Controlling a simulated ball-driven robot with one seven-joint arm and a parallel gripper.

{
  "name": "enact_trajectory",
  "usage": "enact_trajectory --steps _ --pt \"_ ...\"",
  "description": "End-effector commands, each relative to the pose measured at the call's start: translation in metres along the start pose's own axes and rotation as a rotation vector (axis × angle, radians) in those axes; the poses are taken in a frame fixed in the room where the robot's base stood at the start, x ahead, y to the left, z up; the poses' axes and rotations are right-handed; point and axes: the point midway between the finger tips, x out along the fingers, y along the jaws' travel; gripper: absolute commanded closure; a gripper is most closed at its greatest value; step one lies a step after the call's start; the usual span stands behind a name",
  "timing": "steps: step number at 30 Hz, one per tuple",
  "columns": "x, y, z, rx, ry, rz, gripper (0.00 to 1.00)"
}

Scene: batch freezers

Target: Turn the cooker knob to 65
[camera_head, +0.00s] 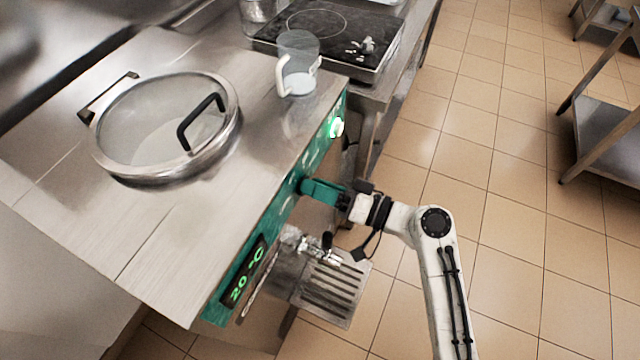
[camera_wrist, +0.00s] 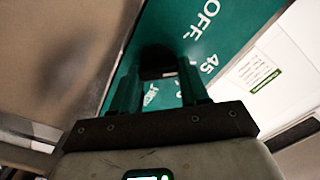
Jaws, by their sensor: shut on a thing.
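The cooker (camera_head: 175,215) is a steel-topped unit with a green front panel. Its black knob (camera_wrist: 156,60) is between the two green fingers of my gripper (camera_wrist: 160,84) in the wrist view, and my gripper is shut on it. In the head view my gripper (camera_head: 310,188) reaches the front panel from the right and mostly hides the knob. Around the knob, white marks on the panel read "OFF" and "45"; other marks are partly hidden by the fingers. A green display (camera_head: 242,277) on the panel reads 20 °C.
A round glass lid (camera_head: 150,125) with black handles lies on the cooker top. A clear jug (camera_head: 298,65) stands near the far edge. Below my gripper are a tap (camera_head: 325,250) and slatted drip tray (camera_head: 335,289). A black hob (camera_head: 330,35) is behind.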

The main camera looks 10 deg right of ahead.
Motion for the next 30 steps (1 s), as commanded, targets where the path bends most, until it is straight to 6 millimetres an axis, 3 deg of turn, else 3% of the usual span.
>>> enact_trajectory --steps 30 --pt "0.0029 0.0017 -0.0016 0.927 0.002 -0.005 0.86"
